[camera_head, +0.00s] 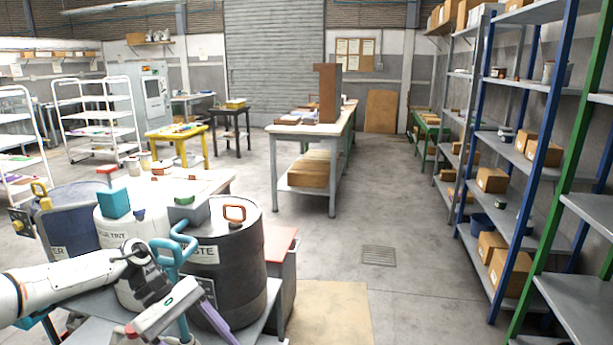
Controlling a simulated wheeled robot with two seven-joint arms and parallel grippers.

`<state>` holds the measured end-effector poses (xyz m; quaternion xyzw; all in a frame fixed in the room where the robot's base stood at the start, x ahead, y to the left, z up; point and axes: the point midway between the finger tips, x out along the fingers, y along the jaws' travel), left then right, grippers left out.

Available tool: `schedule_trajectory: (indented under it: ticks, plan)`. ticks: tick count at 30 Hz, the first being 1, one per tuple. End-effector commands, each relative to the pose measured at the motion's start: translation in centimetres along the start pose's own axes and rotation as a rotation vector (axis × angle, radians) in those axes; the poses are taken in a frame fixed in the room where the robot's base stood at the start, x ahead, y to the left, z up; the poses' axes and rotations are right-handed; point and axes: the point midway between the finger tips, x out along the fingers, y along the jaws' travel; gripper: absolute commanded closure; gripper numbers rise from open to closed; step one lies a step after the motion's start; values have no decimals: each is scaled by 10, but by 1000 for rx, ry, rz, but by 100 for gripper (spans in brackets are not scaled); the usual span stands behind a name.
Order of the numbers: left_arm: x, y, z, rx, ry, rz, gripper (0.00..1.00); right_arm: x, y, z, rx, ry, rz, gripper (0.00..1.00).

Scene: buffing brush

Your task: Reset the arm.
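My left arm comes in from the left, low in the head view. Its gripper (165,308) is in front of a white drum and a black drum. Its fingers are not clear, so I cannot tell whether it is open or shut. A teal looped handle (176,252) rises just behind the gripper; I cannot tell whether they touch. A purple strip (214,312) slants down beside the gripper, in front of the black drum. My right gripper is not in view. No buffing brush can be made out for sure.
The blue drum (72,215), white drum (135,232) and black drum (232,262) stand close around my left arm. Shelves (515,215) line the right. The middle floor (400,215) is clear.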

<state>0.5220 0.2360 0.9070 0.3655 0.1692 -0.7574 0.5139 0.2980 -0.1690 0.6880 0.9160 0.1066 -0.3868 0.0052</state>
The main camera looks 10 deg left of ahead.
Motion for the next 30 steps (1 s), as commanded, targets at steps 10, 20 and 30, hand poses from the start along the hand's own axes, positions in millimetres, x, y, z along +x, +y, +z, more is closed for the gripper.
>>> schedule_trajectory:
  ticks: [10,20,30]
  plan:
    - [195,44,146,-735,-657,183,31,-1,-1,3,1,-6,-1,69]
    - [221,58,174,-1849,-1382,158,31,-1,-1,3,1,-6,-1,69]
    - [236,-66,38,2052,1482,-18,31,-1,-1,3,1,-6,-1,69]
